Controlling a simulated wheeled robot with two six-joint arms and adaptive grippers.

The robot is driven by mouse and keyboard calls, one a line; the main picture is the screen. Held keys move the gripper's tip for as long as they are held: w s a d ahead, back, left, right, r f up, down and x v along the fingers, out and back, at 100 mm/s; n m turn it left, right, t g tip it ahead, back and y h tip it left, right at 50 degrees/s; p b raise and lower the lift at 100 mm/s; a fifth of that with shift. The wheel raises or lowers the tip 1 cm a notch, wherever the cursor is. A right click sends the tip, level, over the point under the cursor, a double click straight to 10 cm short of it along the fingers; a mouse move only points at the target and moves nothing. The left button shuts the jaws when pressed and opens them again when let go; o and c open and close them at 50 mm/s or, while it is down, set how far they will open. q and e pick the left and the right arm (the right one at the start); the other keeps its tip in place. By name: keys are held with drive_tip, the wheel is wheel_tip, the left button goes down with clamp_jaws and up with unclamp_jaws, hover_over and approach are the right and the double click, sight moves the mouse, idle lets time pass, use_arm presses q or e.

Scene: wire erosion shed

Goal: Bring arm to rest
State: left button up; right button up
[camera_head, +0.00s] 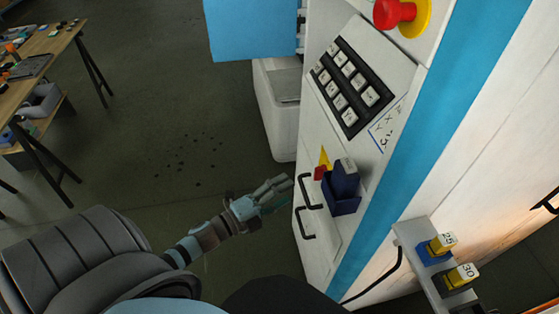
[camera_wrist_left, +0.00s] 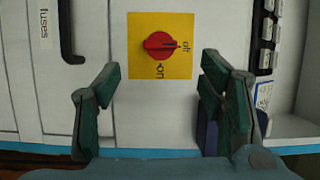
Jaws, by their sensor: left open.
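My left arm comes in from the left in the head view, and its gripper (camera_head: 268,193) is in front of the white machine cabinet (camera_head: 318,120), just left of its black handles. In the left wrist view the left gripper (camera_wrist_left: 158,100) is open, with nothing between its fingers. Beyond the fingers is a red rotary switch (camera_wrist_left: 160,46) on a yellow plate (camera_wrist_left: 145,67) marked "off" and "on". The switch also shows in the head view (camera_head: 320,173), small and partly hidden by a blue holder. My right gripper is in neither view.
A blue holder (camera_head: 341,204) sticks out from the cabinet beside the switch. A keypad (camera_head: 351,84) and a red button (camera_head: 394,12) are above. A shelf with blocks marked 25 and 30 (camera_head: 461,276) is at lower right. A workbench (camera_head: 40,50) stands upper left; floor between is free.

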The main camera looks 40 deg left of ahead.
use_arm(q)
drive_tip(key=shift+s+a, duration=0.25)
drive_tip(key=shift+s, duration=0.4)
